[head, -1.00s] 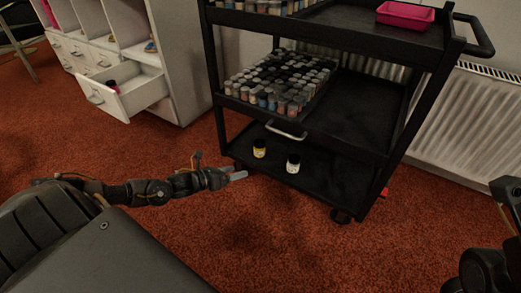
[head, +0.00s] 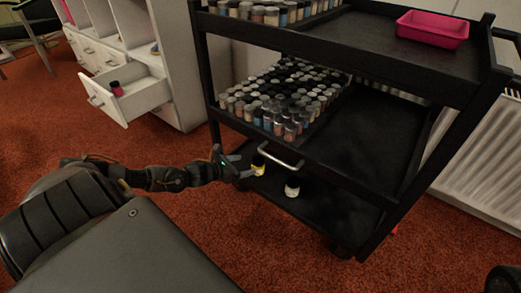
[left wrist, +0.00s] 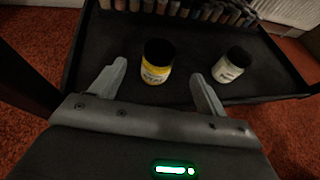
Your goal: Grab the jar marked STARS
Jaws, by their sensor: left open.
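A yellow jar with a black lid (head: 258,170) stands upright on the cart's bottom shelf. A white jar with a dark lid (head: 292,190) stands to its right. Both show in the left wrist view, the yellow jar (left wrist: 156,74) in the middle and the white jar (left wrist: 228,71) to the right. Their labels are too small and blurred to read. My left gripper (head: 244,167) is open and empty at the shelf's left side, close to the yellow jar. In the left wrist view, the yellow jar appears between the fingertips (left wrist: 159,70), with no clear contact.
The black cart's bottom shelf (head: 325,207) has free room right of the jars. The middle shelf above, with a metal handle (head: 280,158), carries many small jars. A cart post stands near my left gripper. An open white drawer (head: 128,100) is at left.

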